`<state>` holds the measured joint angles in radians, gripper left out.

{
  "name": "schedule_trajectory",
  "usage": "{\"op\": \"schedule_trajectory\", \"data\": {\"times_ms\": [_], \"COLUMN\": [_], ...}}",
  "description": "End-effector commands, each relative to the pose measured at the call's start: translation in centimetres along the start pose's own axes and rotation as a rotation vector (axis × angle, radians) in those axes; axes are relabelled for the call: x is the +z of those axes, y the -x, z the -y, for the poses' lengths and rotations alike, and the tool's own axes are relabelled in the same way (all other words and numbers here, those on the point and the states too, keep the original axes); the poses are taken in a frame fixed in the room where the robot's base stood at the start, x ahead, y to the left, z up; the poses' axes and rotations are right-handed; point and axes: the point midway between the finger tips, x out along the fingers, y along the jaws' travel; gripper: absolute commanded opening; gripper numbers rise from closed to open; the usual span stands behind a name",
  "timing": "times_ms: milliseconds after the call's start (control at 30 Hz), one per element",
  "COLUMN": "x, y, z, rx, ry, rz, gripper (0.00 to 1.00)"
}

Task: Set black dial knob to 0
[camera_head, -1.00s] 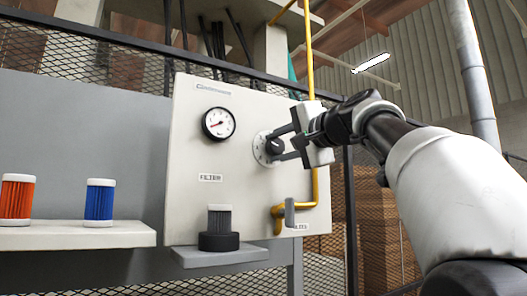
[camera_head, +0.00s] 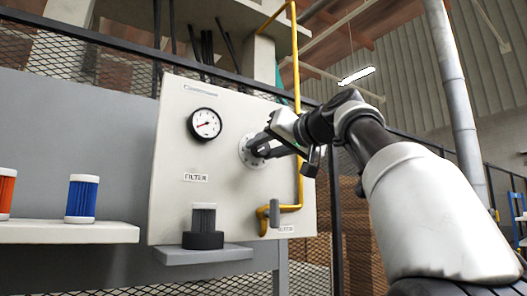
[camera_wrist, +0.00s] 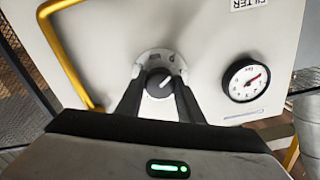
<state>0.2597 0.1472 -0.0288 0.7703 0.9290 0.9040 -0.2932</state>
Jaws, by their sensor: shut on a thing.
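The black dial knob (camera_wrist: 159,83) sits on a round pale dial plate (camera_wrist: 152,60) with dark marks on the white panel. In the wrist view the knob lies between the two dark fingers of my gripper (camera_wrist: 158,92), which is shut on it. A white pointer line on the knob slants in that view. In the head view my gripper (camera_head: 262,147) reaches the dial plate (camera_head: 246,152) from the right, rolled over, and hides most of the knob. The dial's marks are too small to read.
A gauge (camera_head: 204,124) is left of the dial on the panel (camera_head: 215,100). Below are a dark filter (camera_head: 203,220) on a small shelf and a grey-handled valve (camera_head: 274,212) on a yellow pipe (camera_head: 298,170). Blue (camera_head: 82,199) and orange (camera_head: 6,192) filters stand on a left shelf.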

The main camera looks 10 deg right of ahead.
Motion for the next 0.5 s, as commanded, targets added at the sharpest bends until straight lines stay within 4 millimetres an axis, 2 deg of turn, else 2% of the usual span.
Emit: {"op": "schedule_trajectory", "data": {"times_ms": [200, 500], "x": [-0.06, -0.12], "y": [0.0, 0.03], "z": [0.03, 0.11], "rx": [0.0, -0.001], "ry": [0.124, 0.203], "rz": [-0.003, -0.003], "gripper": [0.11, 0.11]}}
